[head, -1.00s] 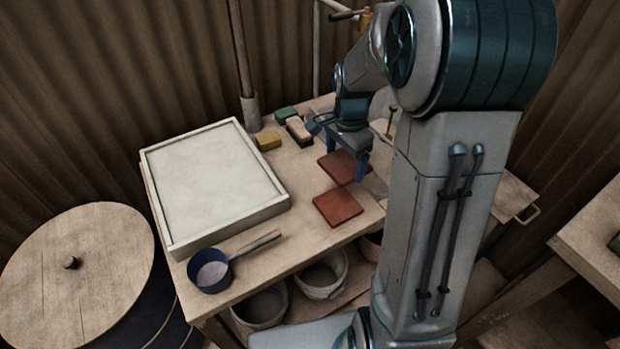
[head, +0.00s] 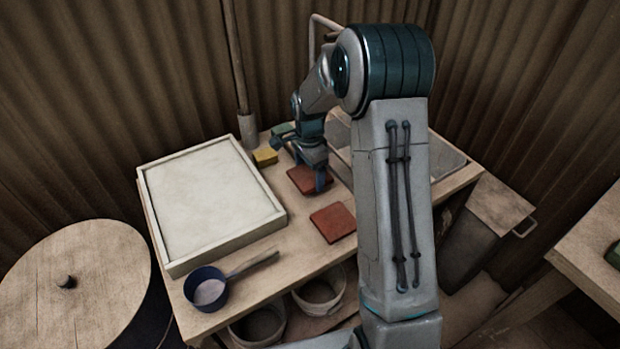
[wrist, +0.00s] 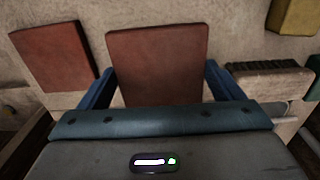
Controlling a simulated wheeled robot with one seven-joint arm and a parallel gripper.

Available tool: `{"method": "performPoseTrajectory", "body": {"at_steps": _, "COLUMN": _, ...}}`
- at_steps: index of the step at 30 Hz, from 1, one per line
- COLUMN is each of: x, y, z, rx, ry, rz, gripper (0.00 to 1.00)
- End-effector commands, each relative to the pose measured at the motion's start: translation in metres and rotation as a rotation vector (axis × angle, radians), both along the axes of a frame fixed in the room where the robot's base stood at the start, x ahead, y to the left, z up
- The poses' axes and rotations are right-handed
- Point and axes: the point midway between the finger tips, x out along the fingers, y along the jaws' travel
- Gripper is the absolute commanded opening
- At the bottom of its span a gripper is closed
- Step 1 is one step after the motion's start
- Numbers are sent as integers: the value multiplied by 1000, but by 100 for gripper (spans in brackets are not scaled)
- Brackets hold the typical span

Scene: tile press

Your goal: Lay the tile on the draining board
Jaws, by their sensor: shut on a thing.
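My gripper (head: 318,182) is shut on a dark red square tile (head: 304,181), above the back of the wooden table. In the wrist view the held tile (wrist: 157,55) sits between the two blue fingers (wrist: 160,85). How high it is above the table is hard to tell. A second red tile (head: 333,222) lies flat on the table in front, and in the wrist view (wrist: 52,55) it is to the left, apart from the held one. A pale framed board (head: 163,265), empty, fills the left of the table; I take it to be the draining board.
A blue pan (head: 207,289) with a wooden handle lies before the board. A yellow block (head: 265,157), a green block (head: 283,130) and a brush (wrist: 268,68) are at the back. A grey basin (head: 447,157) is right of my arm. A round lidded barrel (head: 100,262) stands left.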

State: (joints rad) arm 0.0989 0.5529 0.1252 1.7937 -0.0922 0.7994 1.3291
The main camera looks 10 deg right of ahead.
Motion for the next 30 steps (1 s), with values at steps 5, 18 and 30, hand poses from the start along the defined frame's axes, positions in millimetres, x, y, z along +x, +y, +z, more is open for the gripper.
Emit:
{"method": "performPoseTrajectory", "body": {"at_steps": 5, "x": -1, "y": 0, "z": -28, "rx": 1, "ry": 4, "rz": 0, "gripper": 57}}
{"method": "performPoseTrajectory", "body": {"at_steps": 18, "x": -1, "y": 0, "z": -38, "rx": 1, "ry": 1, "rz": 0, "gripper": 90}}
{"method": "performPoseTrajectory", "body": {"at_steps": 30, "x": 0, "y": 0, "z": -28, "rx": 0, "ry": -1, "rz": 0, "gripper": 100}}
